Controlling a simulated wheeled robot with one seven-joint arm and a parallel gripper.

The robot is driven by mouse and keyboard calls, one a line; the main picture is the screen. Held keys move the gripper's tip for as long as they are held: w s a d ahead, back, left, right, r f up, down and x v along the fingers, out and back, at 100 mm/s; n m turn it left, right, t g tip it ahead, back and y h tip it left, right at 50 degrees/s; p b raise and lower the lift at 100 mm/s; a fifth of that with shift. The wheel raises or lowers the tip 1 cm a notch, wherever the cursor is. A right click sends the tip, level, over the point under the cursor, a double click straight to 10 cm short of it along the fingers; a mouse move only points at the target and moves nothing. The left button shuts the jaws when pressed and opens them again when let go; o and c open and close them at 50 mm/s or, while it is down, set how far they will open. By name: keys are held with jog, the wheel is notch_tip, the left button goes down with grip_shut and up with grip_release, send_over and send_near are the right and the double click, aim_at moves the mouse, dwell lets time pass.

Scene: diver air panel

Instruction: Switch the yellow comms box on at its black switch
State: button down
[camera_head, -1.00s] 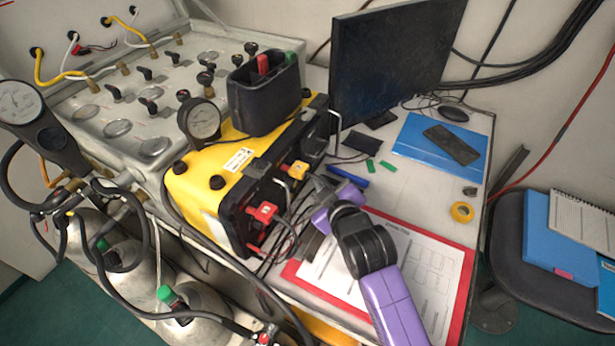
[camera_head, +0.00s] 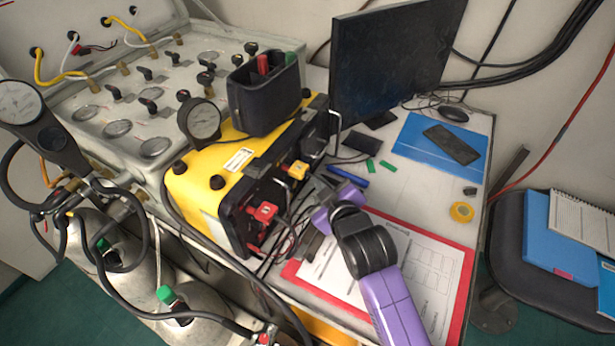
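The yellow comms box (camera_head: 207,186) stands on the desk at the left centre, with a black front panel facing right. The panel carries a red connector (camera_head: 263,213), a yellow connector (camera_head: 298,170) and dark cables. I cannot make out which part of the panel is the black switch. My gripper (camera_head: 303,232) is at the end of my purple and black arm, just right of the panel, low over the clipboard. Its fingers are small, dark and partly merged with the cables, so I cannot see their opening or whether they touch the panel.
A black bin (camera_head: 264,98) with pens sits on top of the box. A monitor (camera_head: 392,65) stands behind. A red clipboard (camera_head: 457,290) lies under my arm. A grey valve panel (camera_head: 125,75) is at left. Hoses (camera_head: 185,240) run along the desk edge.

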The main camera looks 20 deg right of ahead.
dwell(0.6)
jog(key=shift+w+a, duration=0.3)
jog(key=shift+w+a+f, duration=0.1)
jog(key=shift+w+a, duration=0.1)
jog(key=shift+a, duration=0.05)
dwell(0.7)
jog(key=shift+s+d, duration=0.1)
jog(key=shift+s+d+p, duration=0.4)
jog(key=shift+d+p, duration=0.05)
dwell(0.4)
jog(key=shift+s+d+r+p, duration=0.3)
jog(key=shift+s+d+p, duration=0.35)
jog(key=shift+s+d, duration=0.05)
jog(key=shift+s+d+p, duration=0.6)
jog(key=shift+s+d, duration=0.45)
jog(key=shift+s, duration=0.05)
